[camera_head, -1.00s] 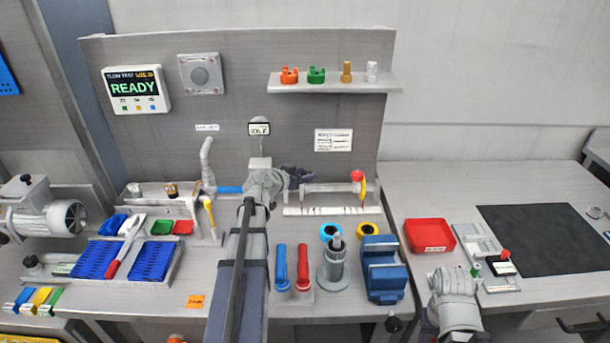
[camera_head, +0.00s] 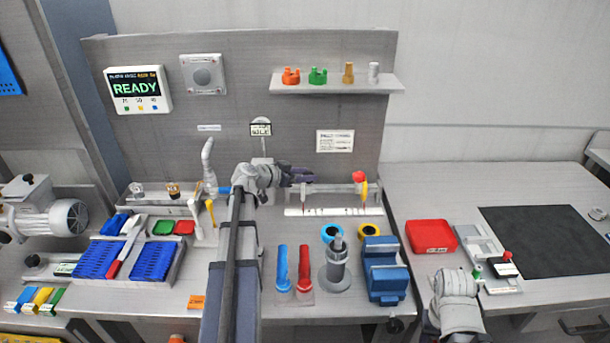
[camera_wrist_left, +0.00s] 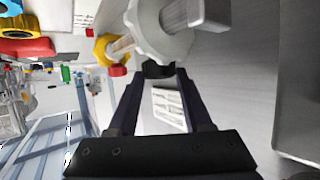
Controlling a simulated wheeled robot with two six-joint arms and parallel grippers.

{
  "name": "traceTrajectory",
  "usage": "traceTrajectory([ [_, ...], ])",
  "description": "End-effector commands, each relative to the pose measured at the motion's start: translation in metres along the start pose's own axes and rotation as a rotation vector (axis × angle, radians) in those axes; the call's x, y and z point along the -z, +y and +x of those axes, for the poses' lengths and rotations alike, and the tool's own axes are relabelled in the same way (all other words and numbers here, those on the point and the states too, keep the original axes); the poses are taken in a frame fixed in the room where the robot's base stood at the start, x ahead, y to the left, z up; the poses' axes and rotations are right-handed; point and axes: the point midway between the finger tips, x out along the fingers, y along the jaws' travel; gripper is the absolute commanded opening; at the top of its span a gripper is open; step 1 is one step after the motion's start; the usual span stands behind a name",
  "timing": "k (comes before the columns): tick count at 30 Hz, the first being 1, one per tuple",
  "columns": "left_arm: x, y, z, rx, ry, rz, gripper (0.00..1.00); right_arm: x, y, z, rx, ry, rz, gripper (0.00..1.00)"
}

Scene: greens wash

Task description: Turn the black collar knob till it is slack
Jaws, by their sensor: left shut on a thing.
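The black collar knob (camera_wrist_left: 158,69) shows in the left wrist view as a small dark piece under a pale round collar (camera_wrist_left: 163,35) on a grey rod. My left gripper (camera_head: 308,176) is shut on the knob, one dark finger on each side of it. In the head view the gripper reaches in front of the fixture at the back of the bench, and I cannot make out the knob there. My right gripper (camera_head: 455,300) hangs low at the right; its fingers cannot be made out.
A grey post (camera_head: 337,265), blue vise (camera_head: 383,270) and red and blue handles (camera_head: 303,268) stand in front. A red tray (camera_head: 430,236) lies right. The dark mat (camera_head: 550,245) is clear.

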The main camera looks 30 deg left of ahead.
Motion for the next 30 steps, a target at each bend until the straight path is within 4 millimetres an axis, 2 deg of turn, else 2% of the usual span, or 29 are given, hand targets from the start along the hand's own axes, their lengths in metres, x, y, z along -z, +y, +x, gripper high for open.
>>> traceTrajectory([
  [2, -0.002, 0.002, 0.000, -0.004, -0.008, 0.004, 0.00, 0.000, 0.000, 0.001, 0.000, 0.000, 0.000, 0.50],
  [3, -0.003, 0.002, 0.000, -0.004, -0.008, 0.004, 0.52, 0.000, 0.000, 0.001, 0.000, 0.000, 0.000, 0.50],
  [10, -0.002, 0.001, 0.000, -0.002, -0.005, 0.002, 0.78, 0.000, 0.000, 0.000, 0.000, 0.000, 0.000, 0.50],
  [20, 0.000, 0.001, -0.005, 0.000, -0.003, 0.000, 0.80, 0.000, 0.000, -0.003, 0.000, 0.000, 0.000, 0.50],
  [30, 0.001, 0.002, -0.059, 0.001, -0.004, 0.000, 0.80, -0.001, 0.002, -0.024, 0.000, 0.000, 0.000, 0.50],
])
